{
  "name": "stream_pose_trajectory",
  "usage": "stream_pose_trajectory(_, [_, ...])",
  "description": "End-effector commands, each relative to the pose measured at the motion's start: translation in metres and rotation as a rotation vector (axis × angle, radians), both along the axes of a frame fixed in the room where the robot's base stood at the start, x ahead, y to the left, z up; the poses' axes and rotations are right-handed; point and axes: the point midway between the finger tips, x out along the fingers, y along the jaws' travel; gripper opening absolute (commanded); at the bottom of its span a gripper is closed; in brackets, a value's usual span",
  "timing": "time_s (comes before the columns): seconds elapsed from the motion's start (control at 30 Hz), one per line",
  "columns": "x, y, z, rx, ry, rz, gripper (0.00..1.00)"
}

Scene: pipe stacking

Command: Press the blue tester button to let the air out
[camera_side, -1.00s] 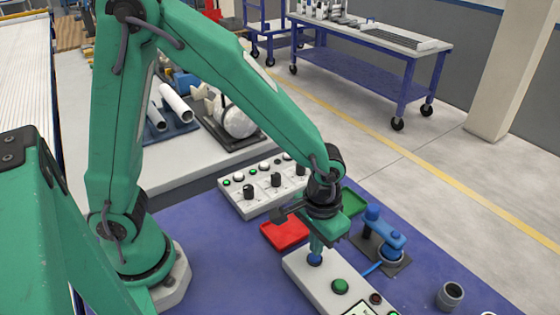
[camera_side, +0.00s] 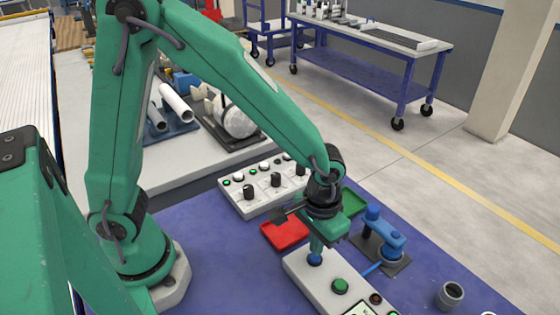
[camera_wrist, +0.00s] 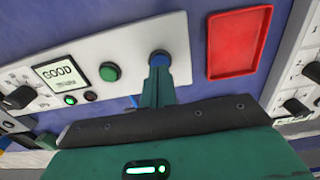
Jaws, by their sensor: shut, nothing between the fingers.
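The white tester panel (camera_side: 309,285) lies on the blue-purple table. Its blue button (camera_side: 315,261) is at the far end, and it also shows in the wrist view (camera_wrist: 159,56). My gripper (camera_side: 316,251) is shut and empty, pointing down with its fingertips at the blue button. They look to be touching it; how far the button is pressed I cannot tell. A green button (camera_side: 340,286) sits farther along the panel. In the wrist view the panel's display (camera_wrist: 61,73) reads "GOOD", with a lit green lamp (camera_wrist: 70,100) beside a dark red one.
A red tray (camera_side: 285,234) and a green tray (camera_side: 354,202) lie near my gripper. A blue clamp device (camera_side: 384,238) stands right of the panel. A grey pipe piece (camera_side: 450,296) stands at lower right. A white knob panel (camera_side: 262,188) lies behind.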

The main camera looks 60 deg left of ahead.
Motion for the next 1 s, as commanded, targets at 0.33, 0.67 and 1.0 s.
stream_pose_trajectory(0.33, [0.0,0.0,-0.005,0.001,0.001,0.0,0.0])
stream_pose_trajectory(0.67, [0.0,0.0,-0.01,0.0,0.001,0.0,0.0])
stream_pose_trajectory(1.0, [0.0,0.0,-0.014,0.001,0.001,0.0,0.0])
